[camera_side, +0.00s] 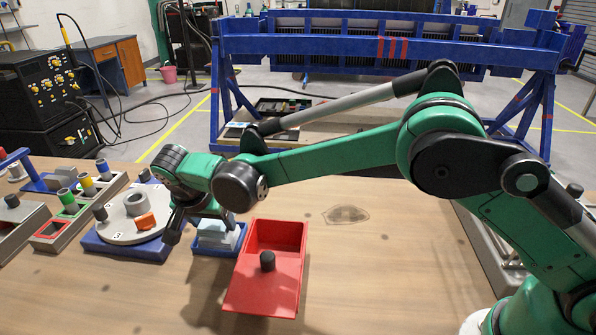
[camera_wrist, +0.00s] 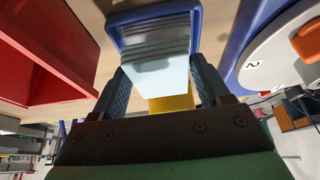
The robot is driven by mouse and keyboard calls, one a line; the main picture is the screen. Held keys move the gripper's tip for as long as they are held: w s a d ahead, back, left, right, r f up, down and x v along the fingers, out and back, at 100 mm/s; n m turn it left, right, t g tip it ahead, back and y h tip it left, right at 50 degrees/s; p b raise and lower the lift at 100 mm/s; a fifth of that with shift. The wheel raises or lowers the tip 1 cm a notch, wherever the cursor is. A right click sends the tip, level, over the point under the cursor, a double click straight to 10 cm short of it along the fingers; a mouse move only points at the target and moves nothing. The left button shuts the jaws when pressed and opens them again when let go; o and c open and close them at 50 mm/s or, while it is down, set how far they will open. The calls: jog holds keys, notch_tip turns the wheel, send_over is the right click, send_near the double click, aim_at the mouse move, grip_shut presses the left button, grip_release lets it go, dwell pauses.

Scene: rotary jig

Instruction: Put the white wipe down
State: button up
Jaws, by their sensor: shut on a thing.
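The white wipe (camera_wrist: 162,76) is pale and flat-faced, between the two dark fingers of my gripper (camera_wrist: 158,66) in the wrist view. My gripper is shut on it. A blue tray (camera_wrist: 196,22) lies just beyond the fingertips, with grey-white layered material inside its rim. In the side view, my gripper (camera_side: 203,224) points down at the blue tray (camera_side: 221,251), and pale wipe material (camera_side: 215,232) shows at the tray. I cannot tell whether the held wipe touches the layers, and the fingers hide part of it.
A red box (camera_side: 274,233) with a partly covering lid and dark knob stands right of the tray. A round rotary jig (camera_side: 125,228) on a blue base, carrying an orange block (camera_side: 145,221), stands left. Coloured parts in racks lie farther left. The table right of the red box is clear.

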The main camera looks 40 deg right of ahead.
jog(key=shift+f, duration=0.9)
jog(key=shift+f, duration=0.15)
jog(key=o, duration=1.3)
jog(key=shift+o, duration=0.2)
